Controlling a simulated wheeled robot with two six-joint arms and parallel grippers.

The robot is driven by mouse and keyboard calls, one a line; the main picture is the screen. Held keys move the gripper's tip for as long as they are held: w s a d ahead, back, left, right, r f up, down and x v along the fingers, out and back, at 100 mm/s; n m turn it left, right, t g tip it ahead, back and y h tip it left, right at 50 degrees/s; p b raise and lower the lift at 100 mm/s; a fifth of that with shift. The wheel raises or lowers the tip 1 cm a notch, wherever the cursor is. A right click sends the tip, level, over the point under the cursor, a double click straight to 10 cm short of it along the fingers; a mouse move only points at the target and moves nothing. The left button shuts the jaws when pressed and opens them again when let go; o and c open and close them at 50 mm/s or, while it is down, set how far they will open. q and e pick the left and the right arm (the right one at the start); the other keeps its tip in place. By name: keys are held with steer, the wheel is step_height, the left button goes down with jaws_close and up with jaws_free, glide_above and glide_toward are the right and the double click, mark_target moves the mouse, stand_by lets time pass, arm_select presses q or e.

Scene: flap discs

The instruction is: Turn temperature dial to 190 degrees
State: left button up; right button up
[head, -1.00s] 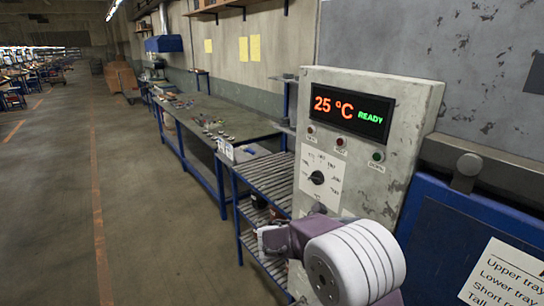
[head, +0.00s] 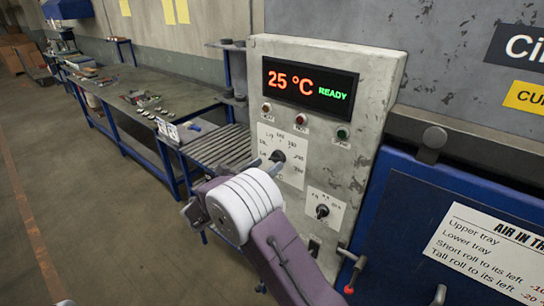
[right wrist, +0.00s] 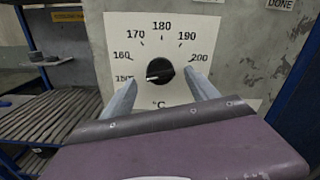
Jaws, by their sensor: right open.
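The temperature dial (head: 278,156) is a black knob on a white scale plate, on the grey control panel (head: 370,130). In the right wrist view the dial (right wrist: 160,70) has marks from 150 to 200 °C, and its pointer is turned left, close to 150. My right gripper (right wrist: 160,79) is open, with one finger on each side of the dial's lower part and a gap to the knob on both sides. In the head view my right gripper (head: 265,165) is at the dial plate. The display (head: 310,84) reads 25 °C READY.
A second, smaller dial (head: 322,211) sits lower right on the panel. Three small round buttons or lamps (head: 300,119) are under the display. A roller rack (head: 215,146) and a workbench (head: 150,95) stand left. A blue door (head: 400,220) with a red-knobbed lever (head: 355,272) is right.

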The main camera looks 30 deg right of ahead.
mark_target(274, 160)
steer(key=p+x, duration=0.1)
steer(key=x, duration=0.2)
steer(key=shift+w, duration=0.25)
steer(key=shift+d, duration=0.3)
steer(key=shift+s+d, duration=0.1)
arm_select(q)
steer(key=shift+s+r, duration=0.1)
steer(key=shift+r, duration=0.8)
arm_select(e)
steer(key=shift+s, duration=0.1)
